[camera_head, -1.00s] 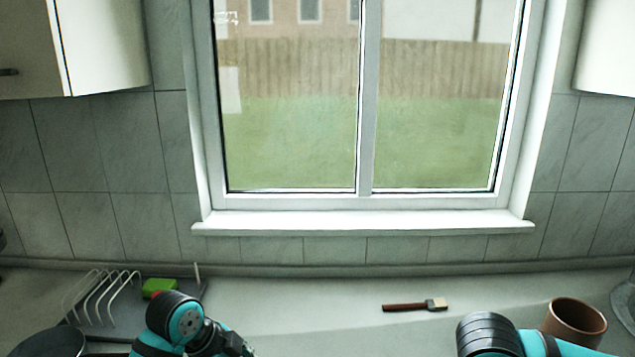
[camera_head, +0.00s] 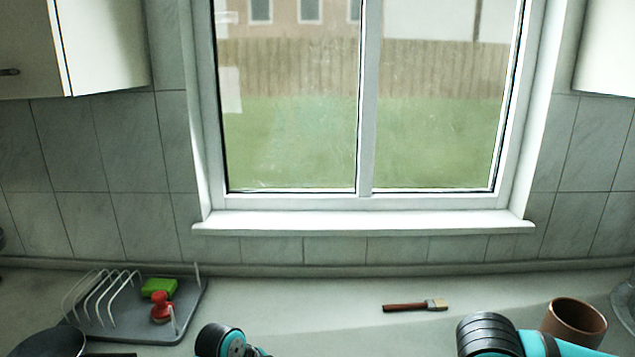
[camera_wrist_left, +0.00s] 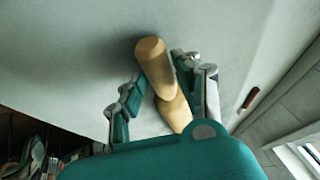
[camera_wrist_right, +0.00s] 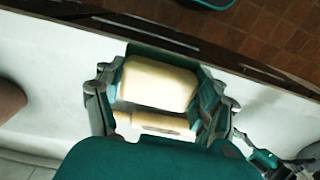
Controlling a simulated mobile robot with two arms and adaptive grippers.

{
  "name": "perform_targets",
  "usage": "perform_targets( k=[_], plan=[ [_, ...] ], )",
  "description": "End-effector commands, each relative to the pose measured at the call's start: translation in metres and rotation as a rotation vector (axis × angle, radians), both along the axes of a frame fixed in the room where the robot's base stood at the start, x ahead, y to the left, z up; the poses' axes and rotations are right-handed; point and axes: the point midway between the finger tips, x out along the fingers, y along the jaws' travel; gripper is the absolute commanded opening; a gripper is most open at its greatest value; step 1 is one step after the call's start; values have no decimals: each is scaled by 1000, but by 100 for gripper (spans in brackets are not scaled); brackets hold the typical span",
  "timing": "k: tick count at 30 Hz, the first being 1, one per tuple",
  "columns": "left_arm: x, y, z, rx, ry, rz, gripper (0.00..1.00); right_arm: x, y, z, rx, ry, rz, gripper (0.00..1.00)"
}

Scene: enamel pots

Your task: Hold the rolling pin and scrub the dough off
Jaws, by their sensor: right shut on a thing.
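The wooden rolling pin (camera_wrist_right: 157,84) shows in the right wrist view between the fingers of my right gripper (camera_wrist_right: 158,100), which is shut on it. In the left wrist view the pale rolling pin (camera_wrist_left: 153,62) lies between the fingers of my left gripper (camera_wrist_left: 160,90). A gap shows on the left finger's side, so this gripper looks open around it. I cannot make out any dough. A red knobbed tool (camera_head: 161,308) and a green sponge (camera_head: 158,288) sit on the grey drying rack (camera_head: 130,327). Both grippers are below the head view's edge.
A brush with a brown handle (camera_head: 404,307) lies on the counter (camera_head: 330,290). A brown pot (camera_head: 574,322) stands at the right, and a dark pan (camera_head: 50,343) at the lower left. The counter's middle is clear.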

Motion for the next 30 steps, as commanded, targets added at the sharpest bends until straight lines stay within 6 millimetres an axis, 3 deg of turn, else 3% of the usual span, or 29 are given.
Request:
perform_targets(
  k=[6,16,24,30],
  plan=[
    [3,-6,-13,0,1,1,34,0,0,0,0,0,0,45],
    [4,-6,-15,0,0,0,34,0,0,0,0,0,0,45],
    [4,-6,-15,0,0,0,0,0,0,0,0,0,0,45],
    [4,-6,-15,0,0,0,0,0,0,0,0,0,0,45]
  ],
)
